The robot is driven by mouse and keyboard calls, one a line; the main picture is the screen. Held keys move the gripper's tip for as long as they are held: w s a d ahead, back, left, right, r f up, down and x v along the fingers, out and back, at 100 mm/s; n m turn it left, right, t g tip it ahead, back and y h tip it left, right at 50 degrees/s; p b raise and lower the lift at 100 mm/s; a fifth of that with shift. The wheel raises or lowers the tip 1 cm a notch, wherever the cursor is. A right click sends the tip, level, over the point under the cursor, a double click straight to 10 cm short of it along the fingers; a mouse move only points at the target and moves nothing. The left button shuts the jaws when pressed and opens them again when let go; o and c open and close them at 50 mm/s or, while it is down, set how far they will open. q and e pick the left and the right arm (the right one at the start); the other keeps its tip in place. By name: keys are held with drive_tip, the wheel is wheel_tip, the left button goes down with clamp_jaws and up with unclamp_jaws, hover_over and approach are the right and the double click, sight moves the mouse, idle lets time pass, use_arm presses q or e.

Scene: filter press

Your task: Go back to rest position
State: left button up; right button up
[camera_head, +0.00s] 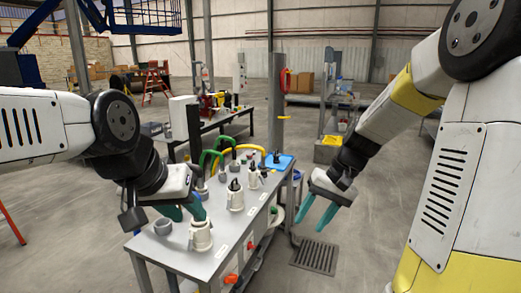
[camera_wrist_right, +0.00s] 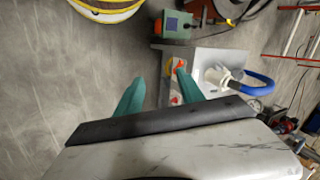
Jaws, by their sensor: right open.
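My left gripper (camera_head: 186,207) is over the near left part of the grey bench (camera_head: 180,262). Its teal fingers point down beside a white fitting (camera_head: 201,237); I cannot tell whether they touch it or how far apart they are. My right gripper (camera_head: 313,217) is open and empty to the right of the bench, over the floor. Its two teal fingers show apart in the right wrist view (camera_wrist_right: 157,95), with nothing between them.
More white fittings (camera_head: 235,197) stand on the bench, with green and yellow hoses behind. A blue tray (camera_head: 279,161) lies at its far end. A floor grate (camera_head: 315,256) is below my right gripper.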

drive_tip(key=s+r+n+t+h, duration=0.1)
drive_tip(key=s+r+t, duration=0.4)
drive_tip(key=s+r, duration=0.6)
drive_tip(key=shift+s+d+r+n+t+h, duration=0.25)
drive_tip(key=shift+s+d+t+h, duration=0.35)
drive_tip(key=shift+s, duration=0.55)
drive_tip(key=shift+a, duration=0.2)
drive_tip(key=shift+c, duration=0.4)
